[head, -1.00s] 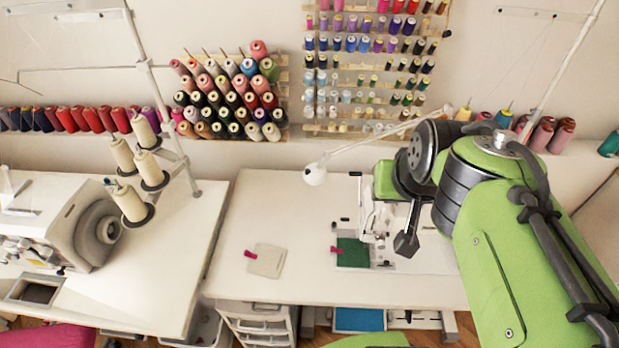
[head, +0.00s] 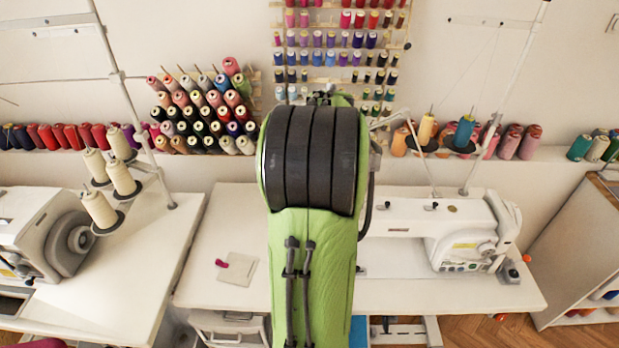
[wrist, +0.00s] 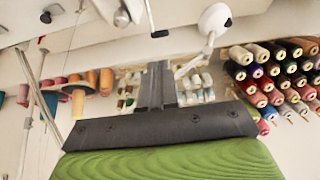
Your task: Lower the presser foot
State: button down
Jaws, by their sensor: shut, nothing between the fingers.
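The white sewing machine (head: 440,225) stands on the middle table, its body to the right of my arm in the head view. Its needle end and presser foot are hidden behind my green arm there. My gripper (wrist: 156,72) shows in the wrist view with its dark fingers together and nothing between them. In the head view it is hidden by my arm. A white surface with small metal parts (wrist: 121,18) lies along the top of the wrist view; I cannot make out the presser foot in it.
A white lamp head (wrist: 217,20) is close to my gripper in the wrist view. A cloth piece with a pink tab (head: 237,268) lies on the table (head: 215,220) left of my arm. Thread cones (head: 205,112) line the wall. Another machine (head: 45,235) stands at left.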

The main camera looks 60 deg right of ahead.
jog(key=b+x, duration=0.1)
jog(key=x, duration=1.3)
jog(key=shift+d+r, duration=0.1)
jog(key=shift+r, duration=0.05)
jog(key=shift+w+d+f+b, duration=0.25)
jog(key=shift+d+f+b, duration=0.1)
jog(key=shift+b, duration=0.1)
jog(key=shift+d+b+x, duration=0.2)
jog(key=shift+b+x, duration=0.7)
jog(key=shift+x, duration=0.3)
jog(key=shift+w+d+f+g+y+p, duration=0.2)
jog(key=shift+w+d+f+y, duration=0.1)
jog(key=shift+d, duration=0.1)
jog(key=shift+w+d+f+g+y+p, duration=0.1)
jog(key=shift+w+d+f+y+p, duration=0.15)
jog(key=shift+d, duration=0.2)
